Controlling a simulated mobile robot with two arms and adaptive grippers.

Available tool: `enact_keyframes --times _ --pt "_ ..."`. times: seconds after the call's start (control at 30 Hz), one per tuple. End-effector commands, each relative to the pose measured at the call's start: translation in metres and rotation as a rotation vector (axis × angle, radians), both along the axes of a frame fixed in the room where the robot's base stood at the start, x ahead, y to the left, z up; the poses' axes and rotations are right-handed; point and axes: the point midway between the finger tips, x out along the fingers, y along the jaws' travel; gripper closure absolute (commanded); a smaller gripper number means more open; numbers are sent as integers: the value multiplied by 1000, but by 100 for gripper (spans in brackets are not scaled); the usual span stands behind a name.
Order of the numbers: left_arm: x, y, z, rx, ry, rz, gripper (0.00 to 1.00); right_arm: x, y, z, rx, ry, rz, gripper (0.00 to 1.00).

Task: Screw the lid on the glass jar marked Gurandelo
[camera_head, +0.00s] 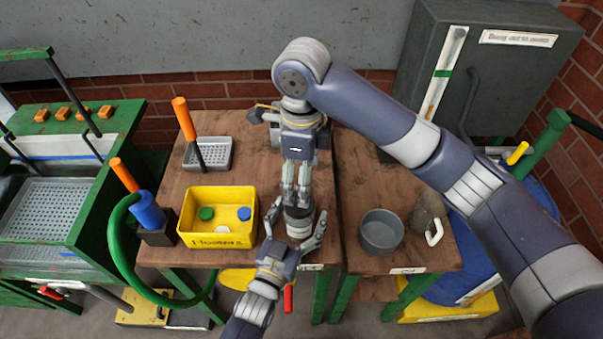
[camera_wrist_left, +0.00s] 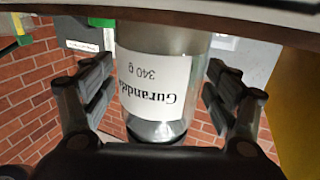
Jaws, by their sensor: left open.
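The glass jar marked Gurandelo (camera_wrist_left: 155,85) has a white label reading "340 g", upside down in the left wrist view. It stands near the front edge of the wooden table, and in the head view its lower part (camera_head: 299,228) shows. My left gripper (camera_head: 295,236) is open, with one finger on each side of the jar and gaps visible in the wrist view (camera_wrist_left: 160,95). My right gripper (camera_head: 297,200) points down over the jar's top, its fingers close around a dark part there. Whether that is a lid, and whether the fingers grip it, I cannot tell.
A yellow bin (camera_head: 216,241) with green, blue and white lids stands left of the jar. A grey round pot (camera_head: 381,232) and a mug (camera_head: 430,217) stand on the right table. A grey tray (camera_head: 213,155) and an orange-handled tool (camera_head: 184,118) are at back left.

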Motion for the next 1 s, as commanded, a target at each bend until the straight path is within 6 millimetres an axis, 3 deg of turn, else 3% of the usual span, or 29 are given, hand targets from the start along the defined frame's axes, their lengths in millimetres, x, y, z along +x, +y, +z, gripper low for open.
enact_keyframes --times 0.17,0.6,0.8,1.0 --pt "-16 7 -2 1 3 0 20 0 0 0 0 0 0 22" --pt "-93 38 -1 1 3 -1 20 0 0 0 0 0 0 22" --pt "-108 45 -1 1 1 0 20 0 0 0 0 0 0 22" --pt "-110 46 0 0 0 0 20 0 0 0 0 0 0 22"
